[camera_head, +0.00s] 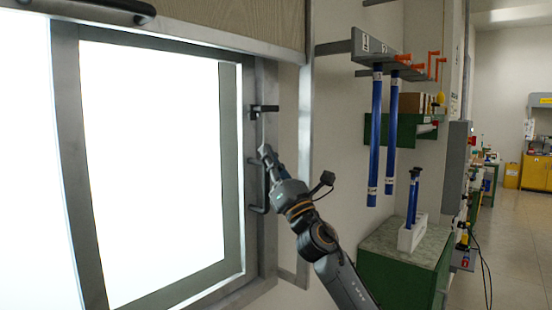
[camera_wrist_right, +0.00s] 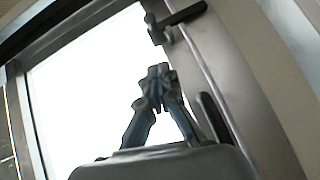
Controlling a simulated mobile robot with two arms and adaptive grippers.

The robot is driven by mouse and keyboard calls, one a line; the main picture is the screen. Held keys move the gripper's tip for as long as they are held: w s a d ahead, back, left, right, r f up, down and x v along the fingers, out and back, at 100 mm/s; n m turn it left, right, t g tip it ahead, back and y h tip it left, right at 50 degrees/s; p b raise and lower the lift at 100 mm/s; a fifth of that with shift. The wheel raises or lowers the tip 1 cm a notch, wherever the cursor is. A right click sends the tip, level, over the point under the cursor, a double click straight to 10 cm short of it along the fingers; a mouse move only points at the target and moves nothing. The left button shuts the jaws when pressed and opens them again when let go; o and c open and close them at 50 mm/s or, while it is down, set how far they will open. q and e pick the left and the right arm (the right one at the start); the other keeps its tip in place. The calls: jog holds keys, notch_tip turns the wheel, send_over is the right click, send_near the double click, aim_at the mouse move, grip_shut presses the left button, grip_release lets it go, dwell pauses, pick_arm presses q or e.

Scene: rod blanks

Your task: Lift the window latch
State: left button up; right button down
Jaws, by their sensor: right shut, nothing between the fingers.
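The window latch (camera_head: 264,109) is a small dark lever on the right side of the grey window frame. In the right wrist view the latch (camera_wrist_right: 178,20) shows at the top as a black bar on a short mount. My right gripper (camera_head: 265,152) is just below the latch, in front of the frame, and looks apart from it. Its fingertips (camera_wrist_right: 158,72) are closed together with nothing between them, pointing up towards the latch. A dark C-shaped pull handle (camera_head: 252,198) is on the frame below, partly behind my gripper. My left gripper is out of view.
The bright window pane (camera_head: 160,165) fills the left. A wooden panel (camera_head: 235,20) with a dark handle (camera_head: 110,8) is above. To the right, blue rods (camera_head: 375,140) hang from a wall rack, and a green cabinet (camera_head: 395,275) bears a white holder (camera_head: 411,235).

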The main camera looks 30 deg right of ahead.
aim_at(256, 113)
jog(key=w+r+p, duration=0.1)
jog(key=r, duration=0.1)
jog(key=w+r+p, duration=0.2)
jog(key=r, duration=0.1)
jog(key=shift+w+a+r, duration=0.15)
jog(key=shift+w+r, duration=0.1)
jog(key=shift+r, duration=0.1)
jog(key=shift+s+d+r+p, duration=0.2)
jog(key=shift+d+r+p, duration=0.1)
jog(key=shift+r+p, duration=0.3)
jog(key=shift+w+a, duration=0.1)
jog(key=shift+w, duration=0.05)
jog(key=shift+w+h, duration=0.1)
jog(key=shift+h, duration=0.2)
